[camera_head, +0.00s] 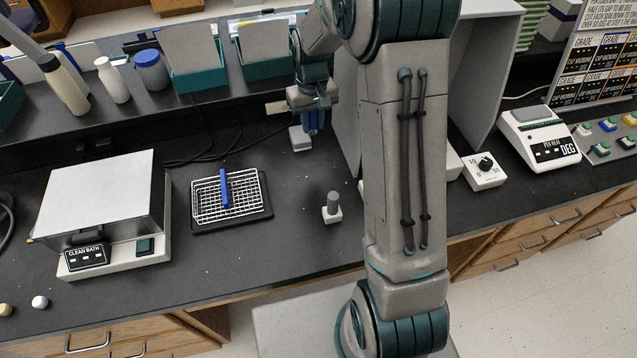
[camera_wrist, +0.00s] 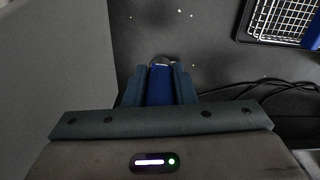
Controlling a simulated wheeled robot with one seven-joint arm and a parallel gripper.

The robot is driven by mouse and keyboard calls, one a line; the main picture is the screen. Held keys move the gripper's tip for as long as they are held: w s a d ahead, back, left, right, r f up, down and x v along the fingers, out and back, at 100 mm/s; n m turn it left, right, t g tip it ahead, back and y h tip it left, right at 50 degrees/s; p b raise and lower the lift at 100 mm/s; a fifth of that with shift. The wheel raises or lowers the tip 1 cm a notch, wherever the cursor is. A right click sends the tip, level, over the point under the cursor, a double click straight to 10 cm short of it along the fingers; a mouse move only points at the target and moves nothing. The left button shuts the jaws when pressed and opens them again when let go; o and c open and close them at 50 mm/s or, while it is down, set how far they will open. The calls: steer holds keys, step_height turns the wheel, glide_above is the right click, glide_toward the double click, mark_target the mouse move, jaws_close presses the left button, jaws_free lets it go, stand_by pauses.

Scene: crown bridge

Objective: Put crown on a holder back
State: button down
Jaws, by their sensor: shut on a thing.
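My gripper (camera_head: 314,122) is at the back of the bench, left of my arm's upper links. In the wrist view my gripper (camera_wrist: 159,80) is shut on a blue piece (camera_wrist: 159,88), with a small pale curved edge at its far end. I cannot tell whether that edge is the crown. The blue piece (camera_head: 313,121) points downward in the head view. A small grey peg on a white base (camera_head: 332,208) stands on the open bench, possibly a holder. A small white block (camera_head: 300,138) sits just below my gripper.
A wire basket with a blue handle (camera_head: 225,196) sits on a dark tray. The clean bath (camera_head: 98,200) is farther left. A tall grey panel (camera_head: 470,70) stands behind my arm. A dial box (camera_head: 483,170) and a scale-like device (camera_head: 540,135) stand right. Cables lie behind the basket.

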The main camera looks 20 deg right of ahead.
steer(key=shift+n, duration=0.7)
steer(key=s+f+b, duration=0.1)
steer(key=f+b, duration=0.1)
steer(key=f, duration=0.1)
steer(key=s+f+b, duration=0.2)
steer(key=f, duration=0.2)
steer(key=s+f+b, duration=0.1)
steer(key=f, duration=0.3)
steer(key=shift+s+b, duration=0.3)
steer(key=shift+b, duration=0.1)
steer(key=shift+f, duration=0.1)
steer(key=shift+f, duration=0.2)
steer(key=c, duration=1.2)
jaws_free()
steer(key=shift+r, duration=0.1)
